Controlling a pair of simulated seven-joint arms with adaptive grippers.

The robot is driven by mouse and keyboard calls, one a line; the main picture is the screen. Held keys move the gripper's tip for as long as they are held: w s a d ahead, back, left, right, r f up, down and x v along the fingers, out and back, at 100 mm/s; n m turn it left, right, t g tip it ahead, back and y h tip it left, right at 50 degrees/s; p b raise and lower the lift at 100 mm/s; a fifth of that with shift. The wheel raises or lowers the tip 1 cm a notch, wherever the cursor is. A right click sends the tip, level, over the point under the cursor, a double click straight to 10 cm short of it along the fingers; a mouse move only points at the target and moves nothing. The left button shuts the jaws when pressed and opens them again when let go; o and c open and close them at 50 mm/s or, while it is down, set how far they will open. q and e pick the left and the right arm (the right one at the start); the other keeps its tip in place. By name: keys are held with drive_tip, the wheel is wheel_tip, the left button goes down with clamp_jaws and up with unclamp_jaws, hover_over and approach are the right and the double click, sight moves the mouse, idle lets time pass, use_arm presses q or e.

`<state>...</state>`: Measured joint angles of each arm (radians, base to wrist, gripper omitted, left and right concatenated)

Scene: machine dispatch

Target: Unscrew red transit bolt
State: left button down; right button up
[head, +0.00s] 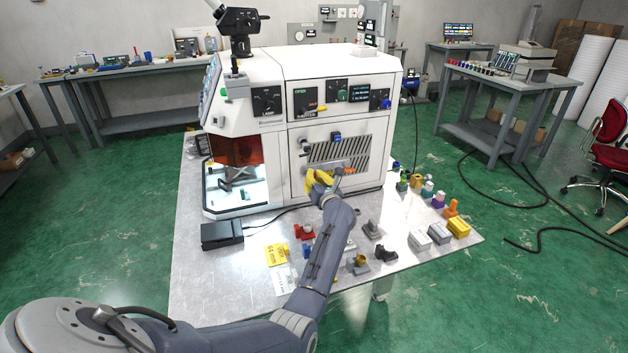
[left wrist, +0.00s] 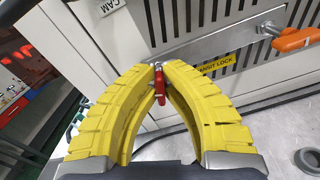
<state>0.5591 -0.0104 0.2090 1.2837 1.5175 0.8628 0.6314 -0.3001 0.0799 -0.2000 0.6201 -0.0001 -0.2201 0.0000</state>
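The red transit bolt (left wrist: 160,87) shows in the left wrist view at the left end of a metal bar (left wrist: 215,40), beside a yellow "TRANSIT LOCK" label (left wrist: 214,64). My left gripper (left wrist: 160,72) has yellow ribbed fingers that arch together, with their tips close on either side of the bolt; they look closed on it. There the gripper hides the bolt. My right gripper is not in view.
An orange handle (left wrist: 292,40) sits on the bar, right of the bolt. On the table (head: 205,285) are a black box (head: 221,234), a yellow card (head: 277,254), red and grey parts, and several coloured pieces to the right. The table's front left is mostly clear.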

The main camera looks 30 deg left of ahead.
use_arm(q)
drive_tip(key=shift+r, duration=0.1)
drive_tip(key=n, duration=0.5)
drive_tip(key=shift+r, duration=0.1)
idle(0.5)
drive_tip(key=n, duration=0.4)
drive_tip(key=shift+s+a, duration=0.1)
drive_tip(key=shift+a, duration=0.05)
drive_tip(key=shift+n, duration=0.6)
drive_tip(key=shift+r, duration=0.1)
drive_tip(key=n, duration=0.3)
drive_tip(key=shift+n, duration=1)
